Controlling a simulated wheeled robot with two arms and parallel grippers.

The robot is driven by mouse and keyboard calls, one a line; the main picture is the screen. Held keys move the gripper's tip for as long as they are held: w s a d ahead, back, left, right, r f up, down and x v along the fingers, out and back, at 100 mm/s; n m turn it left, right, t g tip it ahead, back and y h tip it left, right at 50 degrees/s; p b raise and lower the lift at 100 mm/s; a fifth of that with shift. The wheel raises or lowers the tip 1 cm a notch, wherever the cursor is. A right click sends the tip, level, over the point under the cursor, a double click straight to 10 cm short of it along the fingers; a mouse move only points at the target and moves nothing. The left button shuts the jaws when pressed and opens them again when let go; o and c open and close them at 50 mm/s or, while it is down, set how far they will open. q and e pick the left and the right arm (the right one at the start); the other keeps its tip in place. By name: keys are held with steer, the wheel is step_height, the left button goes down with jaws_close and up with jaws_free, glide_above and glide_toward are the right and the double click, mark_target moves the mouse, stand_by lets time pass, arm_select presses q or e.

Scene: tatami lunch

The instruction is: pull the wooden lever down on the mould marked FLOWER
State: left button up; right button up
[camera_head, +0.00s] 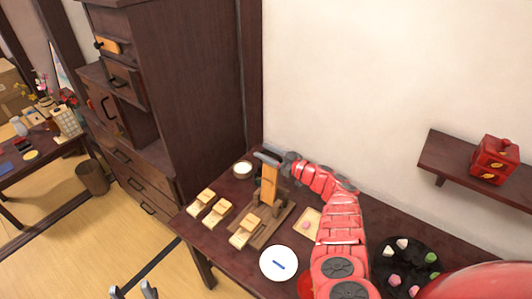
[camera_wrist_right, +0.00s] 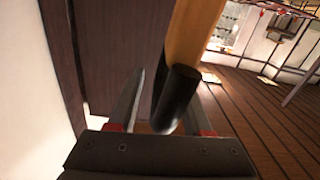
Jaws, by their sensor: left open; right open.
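The wooden lever (camera_head: 268,187) stands upright on a wooden press (camera_head: 262,236) on the dark table. My right gripper (camera_head: 268,158) is at the lever's top, with its arm coming in from the right. In the right wrist view the lever (camera_wrist_right: 190,35) ends in a dark round handle (camera_wrist_right: 178,95), which shows between the open fingers; I cannot tell whether they touch it. Three pale wooden moulds (camera_head: 201,202) (camera_head: 217,212) (camera_head: 244,231) are in a row at the left; no FLOWER marking is legible. My left gripper (camera_head: 133,292) is open and empty at the bottom edge, away from the table.
A round bowl with white contents (camera_head: 243,169) stands behind the moulds. A white plate with a blue mark (camera_head: 279,263) is in front. A small tray with a pink piece (camera_head: 307,224) and a dark plate of sweets (camera_head: 400,262) are to the right. A tall cabinet (camera_head: 185,90) stands behind.

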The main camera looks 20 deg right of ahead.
jaws_close()
steer(key=shift+d, duration=0.1)
stand_by(1.2)
